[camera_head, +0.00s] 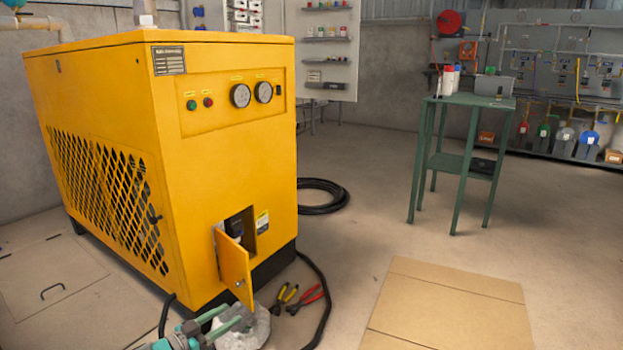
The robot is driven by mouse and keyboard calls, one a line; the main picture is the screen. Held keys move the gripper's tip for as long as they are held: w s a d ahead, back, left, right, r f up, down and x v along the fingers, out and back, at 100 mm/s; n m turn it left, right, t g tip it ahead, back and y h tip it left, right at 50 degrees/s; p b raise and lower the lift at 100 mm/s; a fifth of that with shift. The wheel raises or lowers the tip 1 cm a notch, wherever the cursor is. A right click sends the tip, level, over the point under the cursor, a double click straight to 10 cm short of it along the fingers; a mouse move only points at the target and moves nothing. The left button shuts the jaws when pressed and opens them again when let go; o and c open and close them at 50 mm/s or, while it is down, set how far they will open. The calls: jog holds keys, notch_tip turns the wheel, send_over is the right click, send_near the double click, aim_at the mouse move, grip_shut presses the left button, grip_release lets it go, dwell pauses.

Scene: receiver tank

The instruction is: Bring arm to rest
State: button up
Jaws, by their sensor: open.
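My gripper (232,322) shows at the bottom edge, left of centre, with grey-green fingers apart and nothing seen between them. It is low, in front of the yellow cabinet (226,155) and close below its small open door (233,268). The door hangs open from a small recess (240,229) that holds a dark device. A whitish lump (257,330), perhaps a rag, shows just behind and right of the fingers. I cannot tell whether they touch it. Most of my arm is out of the picture.
Yellow-handled pliers (285,295) and red-handled pliers (306,299) lie on the floor. A black hose (322,285) runs past them. A cardboard sheet (447,308) lies at right. A green table (466,103) stands farther back. Floor between cabinet and table is mostly clear.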

jog(key=w+a+r+n+t+y, duration=0.2)
jog(key=w+a+r+n+y, duration=0.1)
jog(key=w+r+y, duration=0.7)
notch_tip(320, 180, up, 12)
jog(key=s+d+f+n+g+y, duration=0.1)
jog(key=s+d+n+g+y, duration=0.15)
jog(key=n+y, duration=0.3)
jog(key=s+d+f+g+h, duration=0.2)
jog(key=s+d+g, duration=0.3)
jog(key=s+d, duration=1)
jog(key=s+d+f+g+h, duration=0.1)
jog(key=s+d+f+g, duration=0.3)
jog(key=s+d, duration=1.1)
jog(key=s+d+f+g+h, duration=0.15)
jog(key=s+d+g, duration=0.6)
jog(key=s, duration=1.35)
notch_tip(320, 180, up, 13)
jog(key=t+p, duration=0.2)
jog(key=p, duration=1)
jog(key=shift+w+d+f, duration=0.15)
jog(key=shift+d+f, duration=0.05)
jog(key=shift+d, duration=0.2)
